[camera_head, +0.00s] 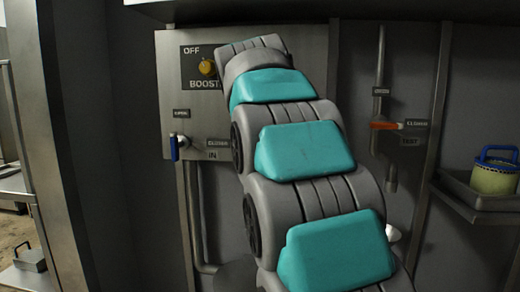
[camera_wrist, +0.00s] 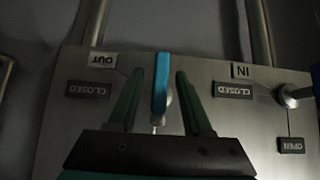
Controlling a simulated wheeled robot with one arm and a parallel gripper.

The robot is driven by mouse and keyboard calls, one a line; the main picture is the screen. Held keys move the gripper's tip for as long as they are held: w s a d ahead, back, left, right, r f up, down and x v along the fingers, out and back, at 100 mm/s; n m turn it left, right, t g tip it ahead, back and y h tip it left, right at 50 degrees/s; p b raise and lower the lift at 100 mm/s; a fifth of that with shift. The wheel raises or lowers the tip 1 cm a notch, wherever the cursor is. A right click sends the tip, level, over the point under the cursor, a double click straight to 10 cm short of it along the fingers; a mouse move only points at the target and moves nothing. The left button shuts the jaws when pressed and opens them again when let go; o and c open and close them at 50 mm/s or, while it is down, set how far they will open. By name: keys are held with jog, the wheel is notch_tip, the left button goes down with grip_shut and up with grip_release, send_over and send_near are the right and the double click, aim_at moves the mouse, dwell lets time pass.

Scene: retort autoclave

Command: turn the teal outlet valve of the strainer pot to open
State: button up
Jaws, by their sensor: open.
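The teal outlet valve handle (camera_wrist: 161,92) shows in the wrist view, pointing up and down in the picture on a grey metal panel. The OUT label (camera_wrist: 102,60) and a CLOSED label (camera_wrist: 88,89) are to its left. My gripper (camera_wrist: 159,73) is open, with one dark green finger on each side of the handle and a visible gap on both sides. My gripper's body covers the panel below the handle, so no OPEN label for this valve shows. In the head view my arm hides the valve and my gripper.
A blue-handled IN valve (camera_head: 174,148) hangs on the panel left of my arm, below the BOOST knob (camera_head: 207,67). A yellow-green pot (camera_head: 495,173) stands on a shelf (camera_head: 468,194) at far right.

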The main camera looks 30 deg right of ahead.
jog(key=v, duration=0.5)
jog(key=shift+s+a+r, duration=0.1)
jog(key=shift+s, duration=0.05)
jog(key=s+a+f+n+g+y, duration=0.1)
jog(key=s+a+f, duration=0.4)
jog(key=s+f, duration=0.7)
jog(key=s+a+f+n+g+y, duration=0.2)
jog(key=s+a+f+g, duration=0.3)
jog(key=s+f, duration=0.7)
jog(key=s+a+f+n+g+y, duration=0.2)
jog(key=s+a+f, duration=0.3)
jog(key=s+f, duration=0.8)
notch_tip(320, 180, down, 3)
jog(key=shift+a+r+n+g, duration=0.25)
jog(key=shift+n+g, duration=0.25)
jog(key=shift+n, duration=0.4)
